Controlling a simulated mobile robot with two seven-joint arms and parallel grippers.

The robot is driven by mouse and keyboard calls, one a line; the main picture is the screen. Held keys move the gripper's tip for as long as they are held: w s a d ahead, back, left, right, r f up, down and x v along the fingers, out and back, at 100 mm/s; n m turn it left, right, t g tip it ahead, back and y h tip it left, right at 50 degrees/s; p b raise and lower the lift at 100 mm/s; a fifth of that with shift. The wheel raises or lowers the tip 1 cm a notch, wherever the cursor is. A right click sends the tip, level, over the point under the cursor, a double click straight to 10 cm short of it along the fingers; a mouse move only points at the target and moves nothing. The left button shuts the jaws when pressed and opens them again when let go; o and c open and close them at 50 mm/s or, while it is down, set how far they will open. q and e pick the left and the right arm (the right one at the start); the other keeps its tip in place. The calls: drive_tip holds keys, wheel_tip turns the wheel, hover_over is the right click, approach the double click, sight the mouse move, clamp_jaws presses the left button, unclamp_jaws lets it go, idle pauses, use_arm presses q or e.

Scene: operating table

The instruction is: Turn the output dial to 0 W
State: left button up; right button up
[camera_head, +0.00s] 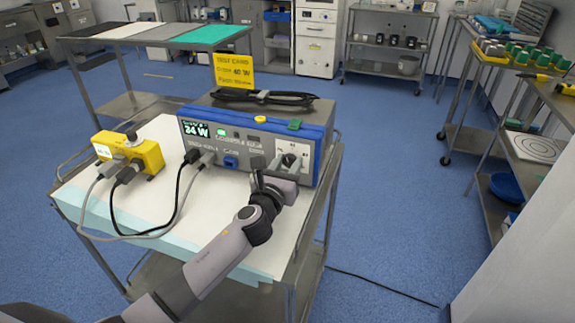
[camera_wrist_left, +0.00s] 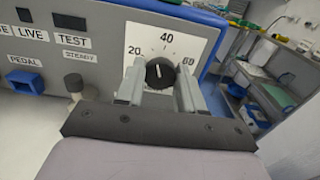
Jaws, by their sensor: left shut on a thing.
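The output dial (camera_wrist_left: 160,74) is a black round knob on a white scale plate on the front of the blue and grey unit (camera_head: 240,143). Its white pointer stands nearly upright, between the printed 20 and 40 and close to 40; 60 shows at the right. The unit's green display (camera_head: 196,130) appears to read 34 W. My left gripper (camera_head: 278,168) is at the right end of the front panel. In the left wrist view its two fingers (camera_wrist_left: 160,85) are closed on the dial from either side. My right gripper is not in view.
A yellow tester (camera_head: 150,154) with grey and black cables stands left on the white-draped cart (camera_head: 195,215). A coiled black cable (camera_head: 262,98) and a yellow card (camera_head: 233,70) are on top of the unit. Shelves with supplies (camera_head: 520,150) stand at the right.

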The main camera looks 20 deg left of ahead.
use_arm(q)
drive_tip(key=n, duration=0.6)
drive_tip(key=shift+f+n+b, duration=0.1)
drive_tip(key=shift+n+b, duration=0.3)
drive_tip(key=n, duration=0.5)
drive_tip(key=shift+b, duration=0.35)
drive_tip(key=n, duration=0.5)
drive_tip(key=shift+n, duration=3)
drive_tip(key=o, duration=1)
drive_tip(key=shift+o, duration=0.2)
drive_tip(key=shift+s, duration=0.1)
